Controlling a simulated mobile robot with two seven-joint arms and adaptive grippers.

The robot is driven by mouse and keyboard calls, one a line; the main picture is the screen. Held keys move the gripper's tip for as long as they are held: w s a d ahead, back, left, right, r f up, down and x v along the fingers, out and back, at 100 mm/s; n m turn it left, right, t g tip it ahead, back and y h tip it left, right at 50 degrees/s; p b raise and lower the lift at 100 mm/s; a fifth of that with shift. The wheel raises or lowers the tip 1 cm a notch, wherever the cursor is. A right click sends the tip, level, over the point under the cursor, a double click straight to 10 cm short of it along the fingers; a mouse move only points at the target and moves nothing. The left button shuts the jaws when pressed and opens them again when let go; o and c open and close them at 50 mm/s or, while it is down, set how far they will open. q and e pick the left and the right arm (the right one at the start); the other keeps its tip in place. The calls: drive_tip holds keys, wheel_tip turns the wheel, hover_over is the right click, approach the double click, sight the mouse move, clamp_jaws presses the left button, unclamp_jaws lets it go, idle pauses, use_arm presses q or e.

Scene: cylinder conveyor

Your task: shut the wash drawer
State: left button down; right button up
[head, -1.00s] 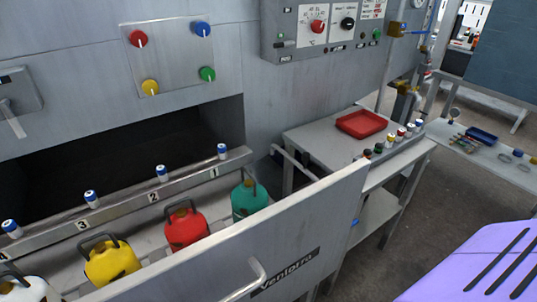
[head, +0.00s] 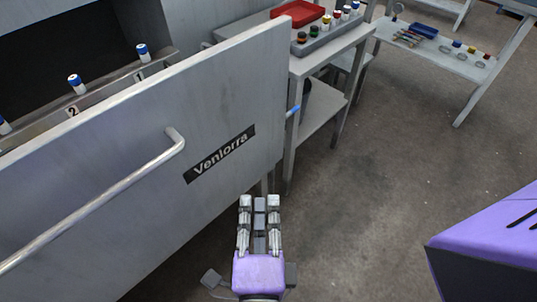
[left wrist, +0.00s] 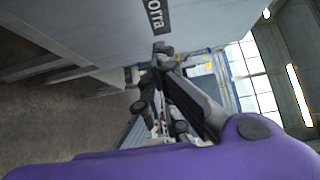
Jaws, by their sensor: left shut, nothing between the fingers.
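The wash drawer's grey front panel (head: 120,180) stands out from the machine at the left of the head view, so the drawer is open. It bears a long bar handle (head: 100,205) and a dark "Venlorra" label (head: 219,154). The panel also shows in the left wrist view (left wrist: 100,25), with part of the label (left wrist: 156,14). My left gripper (head: 259,205) is shut and empty, in front of the panel, low and right of the label. I cannot tell whether it touches the panel. The drawer's inside is hidden behind the panel. My right gripper is out of view.
Behind the panel, blue-capped vials (head: 75,82) stand on a numbered ledge (head: 110,88). A grey side table (head: 335,48) with a red tray (head: 298,13) and a rack of vials (head: 328,30) stands beyond the drawer. Bare floor (head: 380,200) lies to the right.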

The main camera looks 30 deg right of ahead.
use_arm(q)
drive_tip(key=w+a+p+x, duration=0.1)
drive_tip(key=a+p+x, duration=0.1)
drive_tip(key=x, duration=0.9)
drive_tip(key=shift+w, duration=0.45)
drive_tip(key=shift+a, duration=0.15)
